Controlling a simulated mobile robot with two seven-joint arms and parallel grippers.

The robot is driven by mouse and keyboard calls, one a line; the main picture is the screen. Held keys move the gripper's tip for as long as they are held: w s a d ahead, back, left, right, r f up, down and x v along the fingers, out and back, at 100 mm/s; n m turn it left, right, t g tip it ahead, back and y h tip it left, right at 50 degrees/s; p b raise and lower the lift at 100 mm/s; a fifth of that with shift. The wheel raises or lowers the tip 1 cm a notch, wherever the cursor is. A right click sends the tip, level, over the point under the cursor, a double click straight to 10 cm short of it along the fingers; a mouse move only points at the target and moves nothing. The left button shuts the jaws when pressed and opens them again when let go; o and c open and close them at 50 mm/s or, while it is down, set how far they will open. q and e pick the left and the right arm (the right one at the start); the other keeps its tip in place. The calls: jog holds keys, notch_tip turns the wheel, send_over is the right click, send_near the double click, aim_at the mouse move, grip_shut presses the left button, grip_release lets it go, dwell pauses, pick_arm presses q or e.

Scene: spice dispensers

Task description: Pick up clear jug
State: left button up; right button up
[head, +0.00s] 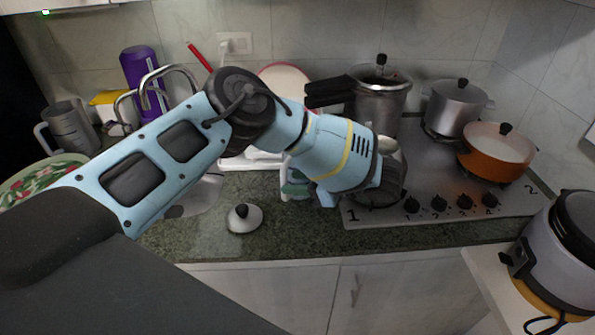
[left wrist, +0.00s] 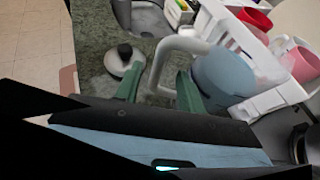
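A blue-grey, see-through-looking jug (left wrist: 222,76) with a pale handle (left wrist: 160,62) stands on the counter in the left wrist view. My left gripper (left wrist: 161,82) is open, its two green fingers apart on either side of the handle. I cannot tell whether either finger touches it. In the head view my left gripper (head: 294,184) reaches down at the counter, left of the stove, and my arm hides most of the jug. My right gripper is not in view.
A white lid with a black knob (head: 244,218) lies near the counter's front edge. A grey jug (head: 72,127) stands at the far left. Pressure cooker (head: 380,98), steel pot (head: 455,108) and orange pan (head: 496,152) crowd the stove. A rice cooker (head: 560,250) stands at right.

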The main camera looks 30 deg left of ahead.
aim_at(285, 201)
pick_arm(q)
jog(key=x, duration=0.4)
jog(key=shift+s+f, duration=0.15)
jog(key=shift+d, duration=0.1)
jog(key=shift+c, duration=0.2)
grip_shut()
dwell(1.0)
